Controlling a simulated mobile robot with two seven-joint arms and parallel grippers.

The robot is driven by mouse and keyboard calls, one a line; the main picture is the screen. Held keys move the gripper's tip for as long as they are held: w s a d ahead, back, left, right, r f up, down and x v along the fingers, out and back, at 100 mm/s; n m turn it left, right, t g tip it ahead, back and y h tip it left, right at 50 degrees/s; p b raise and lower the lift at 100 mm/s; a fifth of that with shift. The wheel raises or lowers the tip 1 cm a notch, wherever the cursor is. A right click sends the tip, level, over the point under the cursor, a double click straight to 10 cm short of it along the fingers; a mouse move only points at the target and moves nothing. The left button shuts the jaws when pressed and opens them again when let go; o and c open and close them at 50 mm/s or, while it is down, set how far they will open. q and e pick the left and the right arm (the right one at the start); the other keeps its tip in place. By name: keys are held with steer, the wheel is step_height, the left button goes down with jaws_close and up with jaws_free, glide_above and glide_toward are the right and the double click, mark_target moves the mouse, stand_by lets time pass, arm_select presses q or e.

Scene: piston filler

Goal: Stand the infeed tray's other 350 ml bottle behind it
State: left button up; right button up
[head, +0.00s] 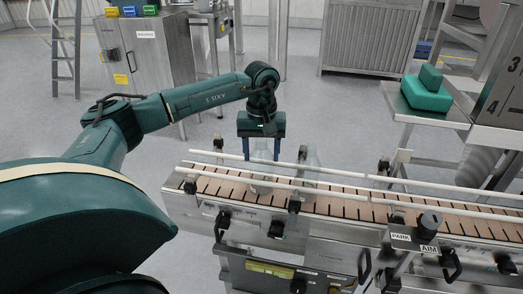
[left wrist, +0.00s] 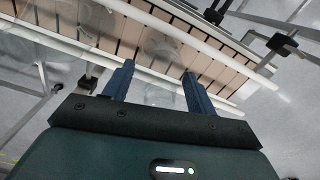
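My left gripper (head: 262,160) points down over the left end of the conveyor (head: 340,196), its two blue fingers spread apart. In the left wrist view the fingers (left wrist: 158,82) also stand apart, with a faint clear shape between them. A see-through bottle (head: 262,181) shows faintly below the fingers, between the rails; I cannot tell whether they touch it. Clear round outlines also show over the belt in the left wrist view (left wrist: 160,45). No infeed tray is recognizable. My right gripper is out of view.
White guide rails (head: 335,174) run along both belt sides, with black clamps on posts (head: 385,166). A side table (head: 455,116) with green blocks (head: 427,94) stands at the right. A steel cabinet (head: 150,62) stands at the back left. Open floor lies behind the conveyor.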

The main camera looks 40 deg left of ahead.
arm_select(q)
steer(key=o, duration=0.5)
steer(key=shift+c, duration=0.2)
